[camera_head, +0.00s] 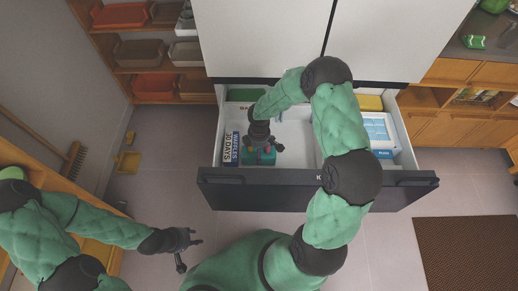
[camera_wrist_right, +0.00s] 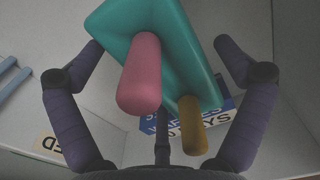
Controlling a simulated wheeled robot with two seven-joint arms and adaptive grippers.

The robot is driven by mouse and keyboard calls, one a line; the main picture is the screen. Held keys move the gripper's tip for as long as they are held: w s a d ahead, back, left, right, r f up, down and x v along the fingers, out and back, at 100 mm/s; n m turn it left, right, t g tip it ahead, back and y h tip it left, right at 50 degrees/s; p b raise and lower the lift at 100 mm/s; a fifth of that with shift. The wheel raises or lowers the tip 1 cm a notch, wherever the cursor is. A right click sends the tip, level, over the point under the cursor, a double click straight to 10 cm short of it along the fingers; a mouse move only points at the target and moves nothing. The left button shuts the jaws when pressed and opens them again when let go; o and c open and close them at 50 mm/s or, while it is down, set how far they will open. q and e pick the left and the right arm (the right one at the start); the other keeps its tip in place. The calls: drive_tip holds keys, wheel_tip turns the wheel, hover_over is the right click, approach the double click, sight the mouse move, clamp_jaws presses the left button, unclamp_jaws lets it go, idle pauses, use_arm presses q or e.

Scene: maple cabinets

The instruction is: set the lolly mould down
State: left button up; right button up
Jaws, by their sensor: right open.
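The lolly mould is a teal block (camera_wrist_right: 185,50) with a pink handle (camera_wrist_right: 140,75) and a yellow-brown handle (camera_wrist_right: 192,125). In the head view the teal mould (camera_head: 258,157) is inside the pulled-out drawer, toward its left front, partly hidden by my right gripper (camera_head: 264,142). In the right wrist view my right gripper (camera_wrist_right: 157,47) is open, with one finger on each side of the mould; I cannot tell whether the tips touch it. My left gripper (camera_head: 190,252) is open and empty, low over the floor, left of and in front of the drawer.
The drawer front (camera_head: 270,190) is dark. A waffles box (camera_head: 231,147) stands just left of the mould. A pale blue box (camera_head: 376,130) and a yellow box (camera_head: 369,103) are at the drawer's right. Wooden shelves (camera_head: 150,65) stand at left.

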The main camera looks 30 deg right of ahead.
drive_tip(key=shift+r, duration=0.1)
wheel_tip(320, 180, up, 12)
drive_tip(key=p, duration=0.5)
drive_tip(key=shift+r, duration=0.1)
